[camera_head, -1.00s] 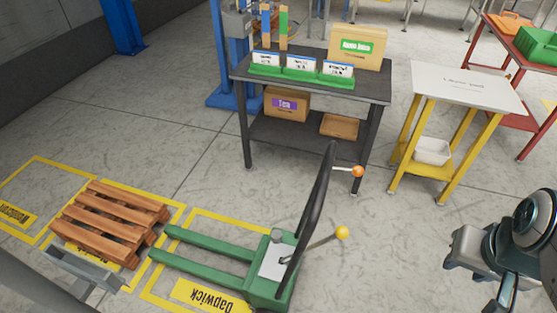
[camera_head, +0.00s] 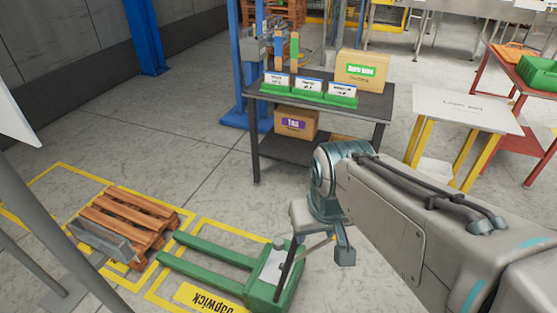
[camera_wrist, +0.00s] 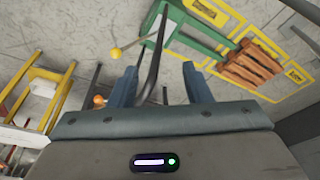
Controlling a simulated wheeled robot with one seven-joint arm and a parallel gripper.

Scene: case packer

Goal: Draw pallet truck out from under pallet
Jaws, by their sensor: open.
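The green pallet truck (camera_head: 262,291) stands on the floor at bottom centre of the head view, its two forks (camera_head: 208,270) pointing left. The wooden pallet (camera_head: 125,222) lies at their left end. My gripper (camera_head: 322,238) is over the truck's handle end and hides much of the black handle. In the wrist view my gripper (camera_wrist: 160,76) is open, and the black curved handle (camera_wrist: 151,72) passes between its fingers in the picture; contact is unclear.
A dark table (camera_head: 375,104) with boxes and green card holders stands behind the truck. A white-topped yellow stand (camera_head: 460,112) is right of it. A grey bracket-like part (camera_head: 100,240) is in front of the pallet. Floor left of the table is clear.

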